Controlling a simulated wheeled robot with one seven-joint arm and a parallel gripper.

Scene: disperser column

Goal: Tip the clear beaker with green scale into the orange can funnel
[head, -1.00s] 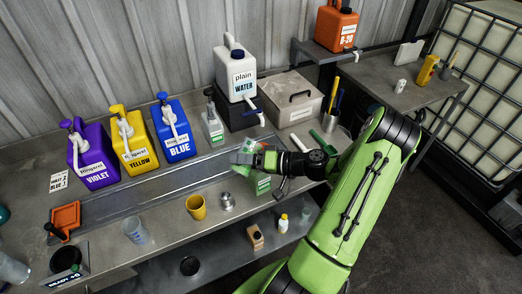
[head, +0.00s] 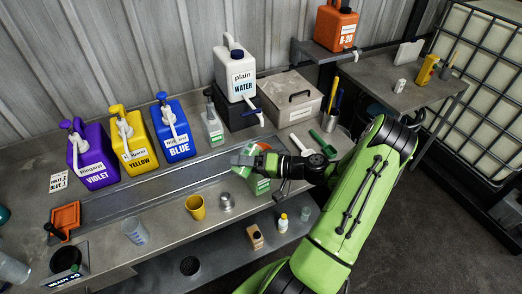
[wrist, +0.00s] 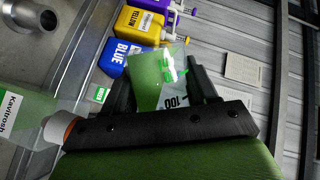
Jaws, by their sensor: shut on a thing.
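My gripper (head: 246,161) is shut on a clear beaker with green on it (head: 240,170), above the back-middle of the bench. In the wrist view the beaker (wrist: 146,78) stands between the two dark fingers (wrist: 163,85), with a "100" mark and a green area. The beaker looks tilted, but its exact angle is hard to tell. Just below my gripper is a green-labelled can (head: 261,185), mostly hidden by the arm. In the wrist view a pale can labelled "Kavitrosh" (wrist: 20,118) has a white neck with an orange part (wrist: 70,131), beside my gripper. I cannot see the funnel's mouth clearly.
Violet (head: 92,157), yellow (head: 130,136) and blue (head: 174,131) jugs stand at the back left. A white water jug (head: 236,77) is behind my gripper. A yellow cup (head: 196,207) and a metal flask (head: 226,201) stand in front. An orange jug (head: 336,26) sits upper right.

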